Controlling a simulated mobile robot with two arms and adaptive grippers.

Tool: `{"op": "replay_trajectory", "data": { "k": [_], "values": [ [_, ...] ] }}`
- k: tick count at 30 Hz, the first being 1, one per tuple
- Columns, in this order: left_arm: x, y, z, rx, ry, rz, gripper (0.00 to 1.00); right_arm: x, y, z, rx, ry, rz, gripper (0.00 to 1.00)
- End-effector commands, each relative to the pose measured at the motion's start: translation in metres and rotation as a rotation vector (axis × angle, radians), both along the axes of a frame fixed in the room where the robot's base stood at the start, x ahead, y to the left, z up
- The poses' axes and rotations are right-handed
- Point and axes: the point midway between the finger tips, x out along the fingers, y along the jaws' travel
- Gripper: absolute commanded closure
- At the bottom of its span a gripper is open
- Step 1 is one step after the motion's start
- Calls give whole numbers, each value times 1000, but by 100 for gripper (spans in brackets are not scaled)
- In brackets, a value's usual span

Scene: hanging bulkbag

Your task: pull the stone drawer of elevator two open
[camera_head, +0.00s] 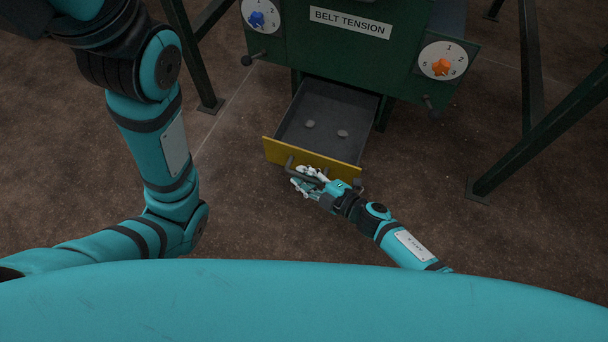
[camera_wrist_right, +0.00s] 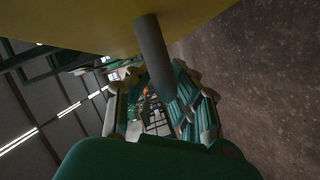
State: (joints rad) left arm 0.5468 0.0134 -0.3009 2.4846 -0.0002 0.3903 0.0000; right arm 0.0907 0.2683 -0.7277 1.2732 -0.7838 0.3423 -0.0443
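The stone drawer (camera_head: 325,112) stands pulled out below the green machine housing, with its inside in plain sight. Its yellow front (camera_head: 312,157) faces me and carries a dark bar handle (camera_head: 290,163). In the right wrist view the handle (camera_wrist_right: 154,55) comes down from the yellow front between the fingers. My right gripper (camera_head: 305,181) is at the handle, its fingers apart on either side of the bar; I cannot tell whether one touches it. The fingers also show in the wrist view (camera_wrist_right: 155,100). My left gripper is out of view; only my left arm shows.
Two small grey stones (camera_head: 342,133) lie in the drawer. Above it are a "BELT TENSION" plate (camera_head: 350,23), a blue-knob dial (camera_head: 258,18) and an orange-knob dial (camera_head: 442,62). Dark frame legs (camera_head: 535,130) stand to the right. The brown floor in front is clear.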

Motion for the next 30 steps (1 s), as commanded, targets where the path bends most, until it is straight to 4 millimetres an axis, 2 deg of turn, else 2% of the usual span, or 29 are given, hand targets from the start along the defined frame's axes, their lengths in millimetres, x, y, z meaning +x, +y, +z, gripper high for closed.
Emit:
{"op": "replay_trajectory", "data": {
  "k": [1, 4, 14, 17, 30],
  "values": [
    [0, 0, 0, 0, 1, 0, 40, 0, 0, 0, -1, 0, -1, 75],
    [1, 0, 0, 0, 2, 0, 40, 0, 0, 0, -1, 0, -1, 64],
    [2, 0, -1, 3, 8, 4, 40, -3, -5, 0, -1, 1, 0, 64],
    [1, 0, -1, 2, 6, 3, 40, -11, -15, 3, -2, 2, -1, 64],
    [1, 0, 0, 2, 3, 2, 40, -62, -82, 21, -2, 3, 0, 64]
  ]
}}
